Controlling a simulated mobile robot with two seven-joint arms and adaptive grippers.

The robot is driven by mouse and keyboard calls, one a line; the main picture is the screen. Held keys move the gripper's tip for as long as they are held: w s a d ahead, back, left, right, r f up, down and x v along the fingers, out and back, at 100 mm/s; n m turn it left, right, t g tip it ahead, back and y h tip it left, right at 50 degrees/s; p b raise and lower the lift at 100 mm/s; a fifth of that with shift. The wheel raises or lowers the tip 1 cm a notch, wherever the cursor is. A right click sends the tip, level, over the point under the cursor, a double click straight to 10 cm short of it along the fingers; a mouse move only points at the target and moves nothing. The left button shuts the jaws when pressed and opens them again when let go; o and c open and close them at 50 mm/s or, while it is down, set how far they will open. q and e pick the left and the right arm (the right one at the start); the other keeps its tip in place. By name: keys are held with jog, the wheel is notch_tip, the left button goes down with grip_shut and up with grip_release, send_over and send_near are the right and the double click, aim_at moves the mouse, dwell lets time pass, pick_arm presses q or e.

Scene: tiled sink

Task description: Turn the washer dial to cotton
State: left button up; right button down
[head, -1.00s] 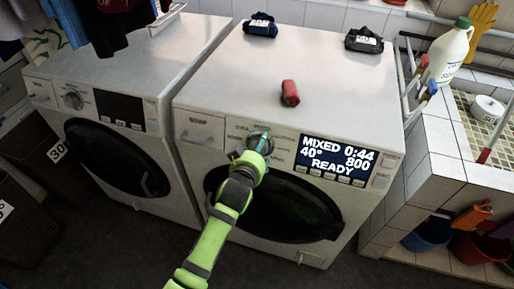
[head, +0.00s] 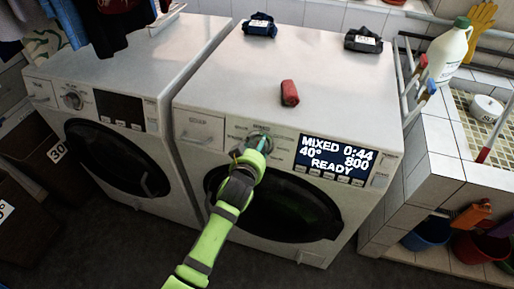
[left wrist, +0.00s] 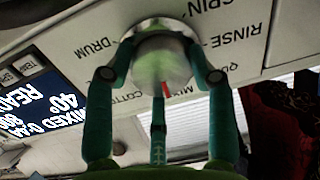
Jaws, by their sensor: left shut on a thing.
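The right-hand white washer (head: 330,75) has a silver dial (head: 259,138) on its front panel, left of the display. The display (head: 338,158) reads MIXED 0:44, 40°, 800, READY. My left gripper (head: 262,146) is at the dial, with its teal fingers around it. In the left wrist view the gripper (left wrist: 165,80) is shut on the dial (left wrist: 160,62). The dial's red mark (left wrist: 166,89) points down near the MIX label; a partly covered COTTO label lies to its left. Fingers hide parts of the lettering. My right gripper is not in view.
A second washer (head: 125,85) stands on the left. A red item (head: 289,93) and two dark packs (head: 260,27) (head: 363,40) lie on the right washer's top. A tiled sink (head: 440,150) with a white jug (head: 449,54) stands at right.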

pick_arm(q)
jog(key=m, duration=0.2)
jog(key=m+p, duration=0.1)
jog(key=shift+s+a+f+m, duration=0.1)
jog(key=shift+f+m, duration=0.15)
jog(key=shift+m, duration=0.05)
jog(key=shift+f+m+p, duration=0.15)
jog(key=shift+m+p, duration=0.25)
jog(key=shift+m, duration=1.8)
jog(key=shift+a, duration=0.1)
jog(key=o, duration=1)
jog(key=shift+o, duration=0.8)
jog(key=shift+t, duration=0.3)
jog(key=shift+r, duration=0.2)
